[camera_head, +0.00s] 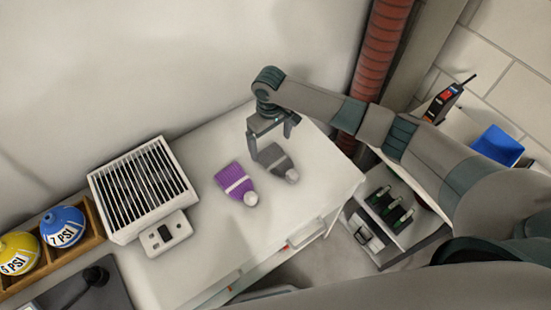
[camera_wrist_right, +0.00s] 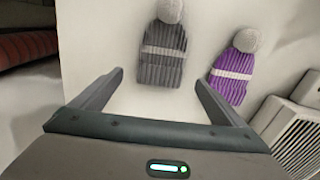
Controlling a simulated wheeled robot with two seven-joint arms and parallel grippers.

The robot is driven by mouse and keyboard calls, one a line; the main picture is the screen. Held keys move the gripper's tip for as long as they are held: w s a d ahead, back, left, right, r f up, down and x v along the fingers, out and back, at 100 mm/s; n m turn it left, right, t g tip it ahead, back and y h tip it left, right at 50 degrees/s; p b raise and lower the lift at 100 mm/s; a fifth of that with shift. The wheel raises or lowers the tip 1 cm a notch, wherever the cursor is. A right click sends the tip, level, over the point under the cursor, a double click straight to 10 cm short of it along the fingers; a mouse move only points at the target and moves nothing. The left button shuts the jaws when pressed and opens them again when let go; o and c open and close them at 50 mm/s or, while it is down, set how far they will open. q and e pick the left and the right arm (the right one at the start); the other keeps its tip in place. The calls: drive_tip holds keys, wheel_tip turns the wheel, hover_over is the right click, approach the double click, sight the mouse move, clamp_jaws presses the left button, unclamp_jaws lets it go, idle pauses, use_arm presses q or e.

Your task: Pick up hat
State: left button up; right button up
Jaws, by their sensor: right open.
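A grey knitted hat (camera_head: 279,166) with a light band and a pompom lies flat on the white table. It also shows in the right wrist view (camera_wrist_right: 162,66), beyond the fingertips and between their lines. A purple hat (camera_head: 234,180) with a light band and pale pompom lies just left of it. The purple hat shows at the right in the wrist view (camera_wrist_right: 230,84). My right gripper (camera_head: 272,150) is open and empty above the grey hat, its fingers apart; in the wrist view (camera_wrist_right: 157,80) neither finger touches a hat. My left gripper is not in view.
A white slatted heater (camera_head: 143,190) stands on the table (camera_head: 310,195) left of the hats. A wooden crate (camera_head: 95,222) holds yellow and blue balls at far left. A red ribbed pipe (camera_head: 385,45) rises behind. A lower shelf with bottles (camera_head: 388,207) is at the right.

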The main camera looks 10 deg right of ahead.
sight(271, 153)
drive_tip(key=shift+f+p, duration=0.45)
drive_tip(key=shift+f, duration=0.05)
wheel_tip(271, 153, down, 3)
drive_tip(key=shift+p, duration=0.55)
drive_tip(key=shift+f, duration=0.6)
drive_tip(key=c, duration=1.1)
